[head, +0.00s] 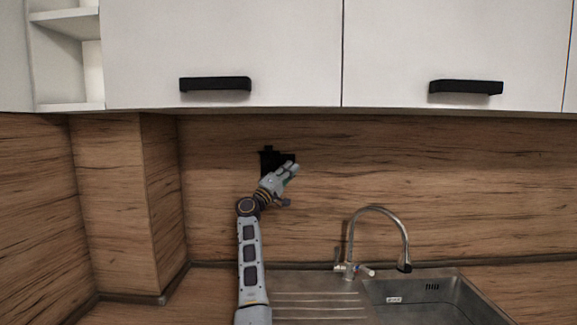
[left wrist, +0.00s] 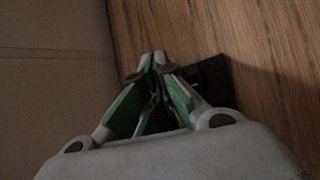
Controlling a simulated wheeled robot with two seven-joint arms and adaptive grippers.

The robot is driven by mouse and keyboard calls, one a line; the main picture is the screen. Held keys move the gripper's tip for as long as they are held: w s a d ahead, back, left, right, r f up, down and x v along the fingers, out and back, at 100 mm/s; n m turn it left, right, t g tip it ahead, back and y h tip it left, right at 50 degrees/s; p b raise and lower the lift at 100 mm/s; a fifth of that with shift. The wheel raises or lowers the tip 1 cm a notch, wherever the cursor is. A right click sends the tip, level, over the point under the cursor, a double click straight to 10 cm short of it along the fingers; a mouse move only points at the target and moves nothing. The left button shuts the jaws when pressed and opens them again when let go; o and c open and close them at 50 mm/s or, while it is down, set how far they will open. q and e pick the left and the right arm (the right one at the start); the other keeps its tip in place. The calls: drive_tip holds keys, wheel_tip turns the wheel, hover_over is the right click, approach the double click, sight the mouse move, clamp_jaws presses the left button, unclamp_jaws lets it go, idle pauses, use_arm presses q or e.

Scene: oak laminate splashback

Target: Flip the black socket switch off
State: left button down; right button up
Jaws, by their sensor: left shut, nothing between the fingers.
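The black socket (head: 267,158) is on the wood-look splashback, left of centre in the head view. My left gripper (head: 292,167) is in front of it and covers its lower right part. In the left wrist view the black socket (left wrist: 211,78) shows partly behind the closed fingers of my left gripper (left wrist: 157,62), at their right. The gripper is shut and empty, its fingertips close to the socket; I cannot tell whether they touch it. The switch's position cannot be made out. My right gripper is in neither view.
White wall cabinets (head: 222,45) with black handles hang above the splashback. A curved metal tap (head: 379,209) and a sink (head: 430,291) with a ribbed drainer (head: 315,298) are at the lower right. A wood-clad corner column (head: 110,200) stands at the left.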

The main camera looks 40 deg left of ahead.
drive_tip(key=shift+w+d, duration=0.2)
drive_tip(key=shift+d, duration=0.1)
use_arm(q)
drive_tip(key=shift+s+d, duration=0.1)
drive_tip(key=shift+d, duration=0.05)
drive_tip(key=s+d, duration=0.3)
drive_tip(key=shift+s+f, duration=0.3)
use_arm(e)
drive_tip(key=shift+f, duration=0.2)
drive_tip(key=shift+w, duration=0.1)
